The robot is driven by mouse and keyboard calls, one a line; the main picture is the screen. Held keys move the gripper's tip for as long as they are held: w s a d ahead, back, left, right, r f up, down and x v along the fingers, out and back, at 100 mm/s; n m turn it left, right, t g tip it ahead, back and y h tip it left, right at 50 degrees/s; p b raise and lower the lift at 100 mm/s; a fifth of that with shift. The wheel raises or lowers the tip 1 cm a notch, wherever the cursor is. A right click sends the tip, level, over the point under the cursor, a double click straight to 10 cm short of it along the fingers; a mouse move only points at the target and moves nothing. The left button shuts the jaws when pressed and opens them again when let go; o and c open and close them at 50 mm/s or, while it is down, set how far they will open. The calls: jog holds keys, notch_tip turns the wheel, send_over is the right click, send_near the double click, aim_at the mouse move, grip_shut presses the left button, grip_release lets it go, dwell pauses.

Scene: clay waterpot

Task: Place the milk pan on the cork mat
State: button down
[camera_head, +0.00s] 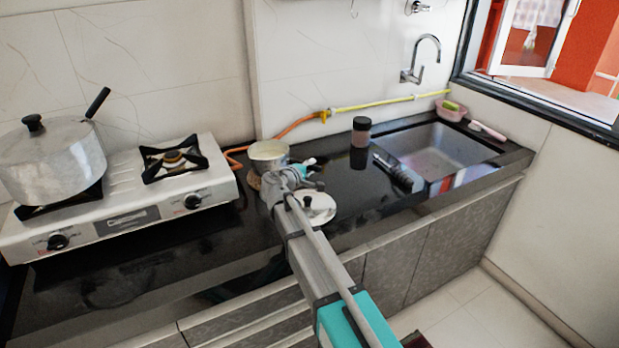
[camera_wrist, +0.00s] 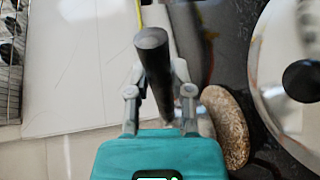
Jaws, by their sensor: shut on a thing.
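The milk pan (camera_head: 268,156) is a small light metal pan on the counter side just right of the stove in the head view. My gripper (camera_head: 301,170) is at its right side, shut on its dark handle (camera_wrist: 154,58), which shows between the fingers (camera_wrist: 160,92) in the wrist view. The brown cork mat (camera_head: 253,180) shows partly below the pan's left side, and in the wrist view (camera_wrist: 226,128) it is beside the fingers. The pan and my arm hide part of the mat. I cannot tell whether the pan touches it.
A white lid (camera_head: 318,203) with a dark knob lies right of my arm. A gas stove (camera_head: 130,190) bearing a large pot (camera_head: 50,165) is at left. A dark jar (camera_head: 361,132), a brush (camera_head: 393,170) and the sink (camera_head: 435,150) are at right. A wall stands behind.

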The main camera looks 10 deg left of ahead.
jog(key=shift+w+a+f+b, duration=0.1)
jog(key=shift+w+f+b, duration=0.2)
jog(key=shift+f, duration=0.2)
notch_tip(320, 180, down, 2)
jog(key=b, duration=0.2)
jog(key=shift+s+f+b, duration=0.1)
jog(key=shift+f+b, duration=0.15)
jog(key=shift+b, duration=0.05)
jog(key=c, duration=0.5)
grip_release()
jog(key=shift+s, duration=0.1)
jog(key=shift+p+v, duration=1.2)
jog(key=shift+v, duration=4.75)
jog(key=shift+r, duration=0.1)
